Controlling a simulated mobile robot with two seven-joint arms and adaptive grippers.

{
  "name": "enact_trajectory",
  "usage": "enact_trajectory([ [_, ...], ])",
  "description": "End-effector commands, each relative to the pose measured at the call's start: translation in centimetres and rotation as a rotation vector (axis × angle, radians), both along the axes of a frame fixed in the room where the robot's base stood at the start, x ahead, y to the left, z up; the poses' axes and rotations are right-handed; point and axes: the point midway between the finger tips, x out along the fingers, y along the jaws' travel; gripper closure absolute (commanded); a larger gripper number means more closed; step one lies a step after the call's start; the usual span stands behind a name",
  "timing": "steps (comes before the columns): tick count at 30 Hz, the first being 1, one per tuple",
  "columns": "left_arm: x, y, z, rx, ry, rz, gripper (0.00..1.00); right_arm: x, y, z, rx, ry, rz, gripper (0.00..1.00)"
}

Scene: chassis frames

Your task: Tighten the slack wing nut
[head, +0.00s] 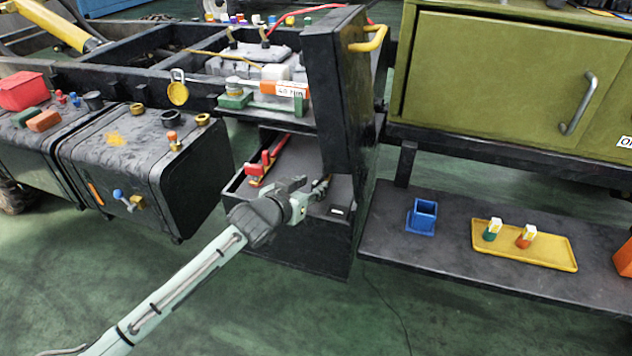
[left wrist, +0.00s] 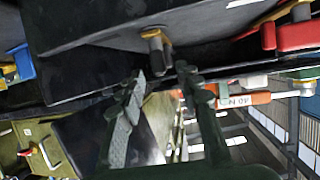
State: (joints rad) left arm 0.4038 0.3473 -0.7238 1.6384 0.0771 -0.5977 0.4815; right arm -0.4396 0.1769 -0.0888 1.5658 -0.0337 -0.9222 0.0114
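My left gripper (head: 316,188) reaches into the open dark box (head: 315,252) below the chassis frame. Its two fingers also show in the left wrist view (left wrist: 161,72), spread apart with nothing between the pads. Just beyond the tips, a short grey stud (left wrist: 157,50) with a brass-coloured collar stands out from a dark surface. It lines up between the fingers, apparently untouched. I cannot make out wings on it, so I cannot tell whether it is the slack wing nut. In the head view the gripper mostly hides that spot. My right gripper is not in view.
A red clamp-like part (head: 262,166) lies in the box. A dark upright panel (head: 337,100) stands close behind the gripper. A shelf (head: 385,215) at right bears a blue holder (head: 422,217) and a yellow tray (head: 490,254). A black tank (head: 150,165) is at left.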

Motion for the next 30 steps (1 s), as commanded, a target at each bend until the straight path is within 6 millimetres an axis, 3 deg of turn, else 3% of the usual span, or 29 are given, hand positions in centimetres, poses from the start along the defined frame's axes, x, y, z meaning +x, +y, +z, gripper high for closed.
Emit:
enact_trajectory([
  [6,2.0,-0.9,-0.9,0.001,-0.001,0.001,0.66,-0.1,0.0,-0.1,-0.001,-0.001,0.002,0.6],
  [15,2.3,-1.1,-1.1,0.001,0.0,0.0,0.66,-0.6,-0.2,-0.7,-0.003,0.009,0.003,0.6],
  [24,2.3,-1.1,-1.1,0.002,0.0,0.001,1.0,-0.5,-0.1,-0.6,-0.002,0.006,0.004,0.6],
  [30,2.3,-1.0,-1.1,0.001,0.001,0.0,1.0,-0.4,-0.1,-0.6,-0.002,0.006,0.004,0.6],
])
